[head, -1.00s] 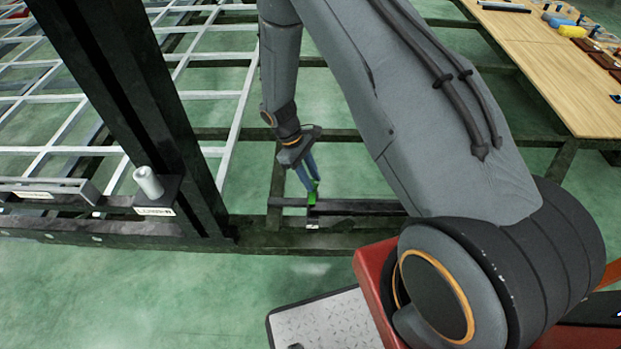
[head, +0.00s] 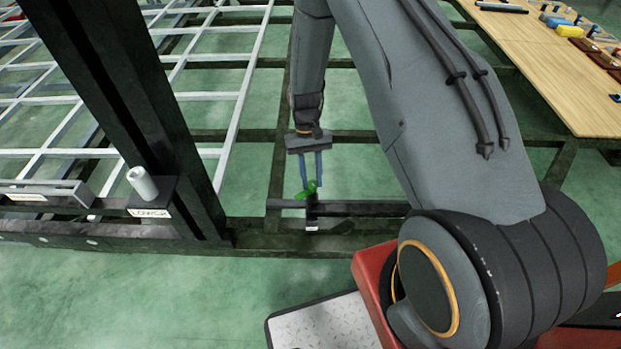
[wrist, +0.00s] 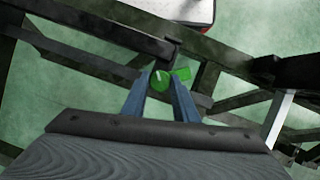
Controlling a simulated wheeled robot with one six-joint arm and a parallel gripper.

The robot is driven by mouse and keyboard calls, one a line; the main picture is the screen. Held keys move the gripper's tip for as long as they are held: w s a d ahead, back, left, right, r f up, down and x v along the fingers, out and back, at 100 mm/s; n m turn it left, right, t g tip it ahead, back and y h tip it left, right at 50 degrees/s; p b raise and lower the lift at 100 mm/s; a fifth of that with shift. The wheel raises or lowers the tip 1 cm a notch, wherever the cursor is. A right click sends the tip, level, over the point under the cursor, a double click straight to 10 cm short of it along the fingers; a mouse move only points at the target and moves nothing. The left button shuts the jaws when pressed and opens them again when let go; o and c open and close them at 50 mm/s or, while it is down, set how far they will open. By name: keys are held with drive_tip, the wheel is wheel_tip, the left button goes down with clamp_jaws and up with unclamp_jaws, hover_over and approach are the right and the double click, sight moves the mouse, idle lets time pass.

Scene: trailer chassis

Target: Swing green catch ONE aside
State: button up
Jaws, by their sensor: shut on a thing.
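The green catch (head: 311,188) sits on the dark frame rail near the middle of the head view. It also shows in the wrist view (wrist: 161,82) as a round green part with a smaller green piece to its right. My gripper (head: 312,184) reaches down to it from above. Its two blue fingers stand on either side of the round green part (wrist: 161,88) and are shut on it. Part of the catch is hidden by the fingers in the head view.
A dark crossbar (head: 360,208) runs right from the catch. A thick dark post (head: 120,110) with a white cylinder (head: 142,183) beside it stands to the left. A wooden table (head: 560,70) with several small items is at the right. Open green floor lies in front.

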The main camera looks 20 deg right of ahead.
drive_tip(key=m+y, duration=0.1)
drive_tip(key=m, duration=0.2)
drive_tip(key=m+t+y, duration=0.1)
drive_tip(key=m, duration=0.3)
drive_tip(key=shift+d+p, duration=0.2)
drive_tip(key=shift+p, duration=0.15)
drive_tip(key=shift+y, duration=0.3)
drive_tip(key=o, duration=1)
drive_tip(key=v, duration=0.8)
drive_tip(key=shift+s+b, duration=0.1)
drive_tip(key=shift+b, duration=0.3)
